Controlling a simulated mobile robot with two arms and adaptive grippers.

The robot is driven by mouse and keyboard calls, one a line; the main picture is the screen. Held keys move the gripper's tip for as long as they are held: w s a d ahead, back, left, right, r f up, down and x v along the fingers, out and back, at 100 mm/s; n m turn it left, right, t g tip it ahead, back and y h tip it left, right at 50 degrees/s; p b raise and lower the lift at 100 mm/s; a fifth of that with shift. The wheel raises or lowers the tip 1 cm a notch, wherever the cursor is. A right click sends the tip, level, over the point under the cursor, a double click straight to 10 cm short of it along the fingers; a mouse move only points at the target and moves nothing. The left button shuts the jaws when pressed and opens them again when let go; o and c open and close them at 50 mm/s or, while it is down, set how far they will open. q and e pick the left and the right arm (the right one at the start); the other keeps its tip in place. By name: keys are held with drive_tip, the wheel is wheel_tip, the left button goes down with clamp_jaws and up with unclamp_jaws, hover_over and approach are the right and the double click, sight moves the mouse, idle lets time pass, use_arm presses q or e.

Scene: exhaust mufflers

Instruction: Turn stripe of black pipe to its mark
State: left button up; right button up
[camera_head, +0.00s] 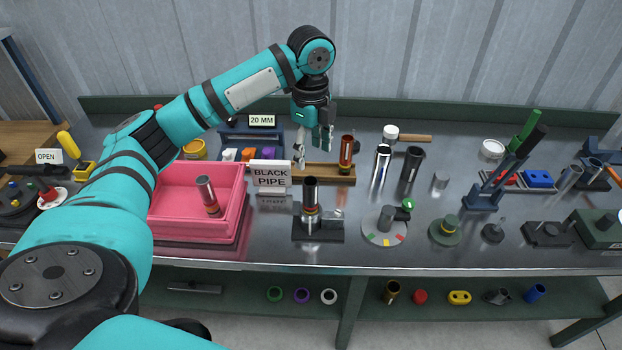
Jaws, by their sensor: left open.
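A dark pipe (310,191) stands upright in a black fixture (330,235) near the front middle of the bench. It has a reddish band low down; I cannot make out a separate stripe or its mark. A white sign reading BLACK PIPE (270,174) stands just behind and left of it. Another black pipe (411,165) stands upright farther right. My left gripper (314,150) points down, open and empty, above and behind the fixture pipe, near a wooden rack (322,171). My right gripper is not in view.
A pink bin (240,178) holding a brownish pipe (208,195) is at left. A copper-coloured pipe (346,152) stands in the wooden rack. A silver pipe (381,166) and a round dial with coloured marks (385,232) are to the right. Several tools crowd the right end.

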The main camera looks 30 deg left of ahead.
sight(310, 196)
use_arm(q)
wheel_tip(310, 196, down, 15)
drive_tip(key=p, duration=0.3)
drive_tip(key=shift+f, duration=0.1)
clamp_jaws()
drive_tip(key=shift+m+p, duration=0.45)
drive_tip(key=shift+m, duration=1.25)
drive_tip(key=shift+m+p, duration=0.6)
drive_tip(key=shift+m, duration=0.2)
drive_tip(key=shift+m+p, duration=0.35)
drive_tip(key=shift+m, duration=1.65)
